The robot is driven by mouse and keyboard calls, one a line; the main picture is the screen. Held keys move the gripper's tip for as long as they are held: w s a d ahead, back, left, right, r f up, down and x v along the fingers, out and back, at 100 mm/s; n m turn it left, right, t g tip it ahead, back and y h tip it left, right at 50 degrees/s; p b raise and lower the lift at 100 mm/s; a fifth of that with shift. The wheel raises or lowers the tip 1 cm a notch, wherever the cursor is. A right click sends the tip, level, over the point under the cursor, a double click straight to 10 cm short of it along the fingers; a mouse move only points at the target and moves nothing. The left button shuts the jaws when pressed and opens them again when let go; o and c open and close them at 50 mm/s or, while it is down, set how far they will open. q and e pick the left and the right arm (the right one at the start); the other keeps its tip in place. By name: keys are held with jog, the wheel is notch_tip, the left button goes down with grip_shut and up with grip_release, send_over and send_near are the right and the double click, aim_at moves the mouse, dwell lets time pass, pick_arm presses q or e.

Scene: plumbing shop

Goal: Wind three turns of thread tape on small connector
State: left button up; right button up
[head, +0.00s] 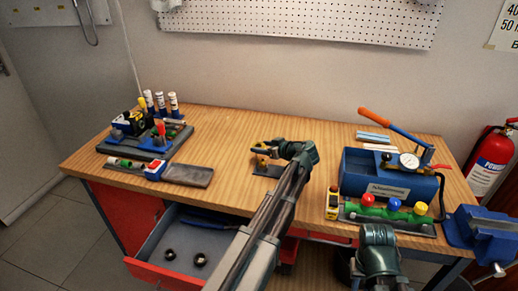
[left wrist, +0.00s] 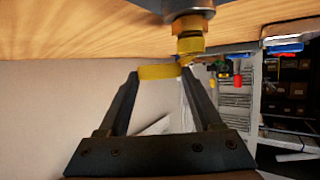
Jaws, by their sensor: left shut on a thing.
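My left gripper (head: 264,150) is at the middle of the workbench. In the left wrist view its two fingers (left wrist: 160,76) are shut on a narrow yellow piece (left wrist: 158,71), which looks like the thread tape roll seen edge-on. A brass-coloured threaded connector (left wrist: 190,44) sits just beside it, against a grey metal body (left wrist: 188,18). I cannot tell whether tape lies on its threads. In the head view the connector is small and partly hidden by the gripper, above a dark plate (head: 268,170). My right arm shows at the lower right, but its fingers do not show.
A blue test pump (head: 388,184) with a gauge and orange-tipped lever stands at the right, behind a rack with coloured caps (head: 394,208). A blue vise (head: 484,228) is at the right edge. A tool tray (head: 147,146) is at the left. An open drawer (head: 165,270) juts out below.

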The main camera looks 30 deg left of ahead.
pick_arm(q)
jog(key=shift+w+d, duration=0.35)
jog(key=shift+d, duration=0.35)
jog(key=shift+w+d, duration=0.35)
jog(key=shift+d, duration=0.35)
jog(key=shift+s+d, duration=0.1)
jog(key=shift+d, duration=1.55)
jog(key=shift+s+d, duration=0.1)
jog(key=shift+s+d, duration=0.4)
jog(key=shift+d, duration=0.2)
jog(key=shift+s+d, duration=0.4)
jog(key=shift+d, duration=0.2)
jog(key=shift+s, duration=0.1)
jog(key=shift+s+d, duration=0.35)
jog(key=shift+s, duration=0.3)
jog(key=shift+s+d, duration=0.35)
jog(key=shift+s, duration=0.3)
